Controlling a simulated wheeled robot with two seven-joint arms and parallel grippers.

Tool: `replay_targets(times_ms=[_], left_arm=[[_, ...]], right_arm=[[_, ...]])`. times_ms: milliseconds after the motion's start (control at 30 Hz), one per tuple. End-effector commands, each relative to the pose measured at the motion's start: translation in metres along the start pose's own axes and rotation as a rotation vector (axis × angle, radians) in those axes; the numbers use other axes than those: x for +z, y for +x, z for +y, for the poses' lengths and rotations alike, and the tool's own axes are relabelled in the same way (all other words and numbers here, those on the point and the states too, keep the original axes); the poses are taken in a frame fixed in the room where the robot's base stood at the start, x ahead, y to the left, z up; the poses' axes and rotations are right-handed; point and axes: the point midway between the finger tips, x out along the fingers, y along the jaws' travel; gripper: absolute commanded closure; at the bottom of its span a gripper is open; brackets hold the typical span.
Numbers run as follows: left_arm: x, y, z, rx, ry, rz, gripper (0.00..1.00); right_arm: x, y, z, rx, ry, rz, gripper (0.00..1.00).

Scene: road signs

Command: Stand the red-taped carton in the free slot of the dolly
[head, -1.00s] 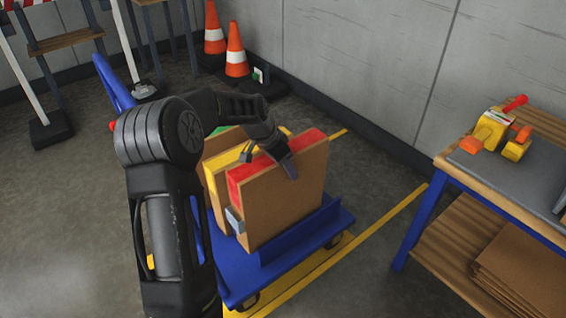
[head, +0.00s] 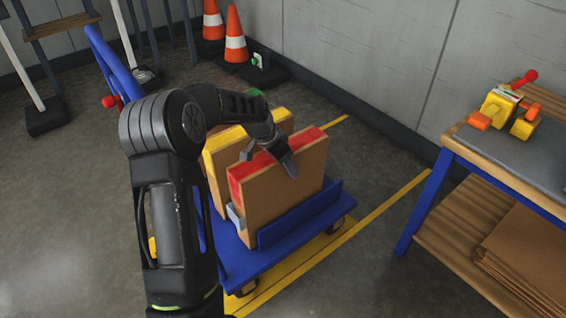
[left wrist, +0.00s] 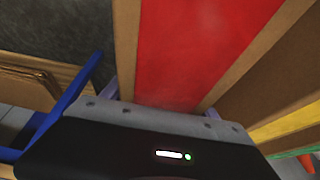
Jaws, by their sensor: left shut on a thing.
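The red-taped carton (head: 285,185) is upright over the near side of the blue dolly (head: 232,268), just behind its blue front lip (head: 300,213). My left gripper (head: 266,157) is shut on its top edge, a finger on each broad side. In the left wrist view the red tape (left wrist: 195,50) runs up between the fingers. Whether the carton's bottom rests on the deck I cannot tell. A yellow-taped carton (head: 222,140) stands behind it on the dolly, with a gap between. My right gripper is out of view.
A grey metal bracket (head: 235,215) stands at the carton's left end. A workbench (head: 490,150) with yellow tape dispensers (head: 497,108) is at the right. Traffic cones (head: 235,45) stand at the back wall. Marked floor right of the dolly is clear.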

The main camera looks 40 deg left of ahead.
Motion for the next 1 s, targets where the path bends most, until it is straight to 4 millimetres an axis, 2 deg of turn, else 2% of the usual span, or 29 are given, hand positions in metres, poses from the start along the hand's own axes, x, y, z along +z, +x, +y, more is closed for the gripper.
replay_targets(times_ms=[1000], left_arm=[[0.0021,0.0080,-0.0005,-0.002,0.001,0.003,1.00]], right_arm=[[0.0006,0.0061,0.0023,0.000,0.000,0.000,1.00]])
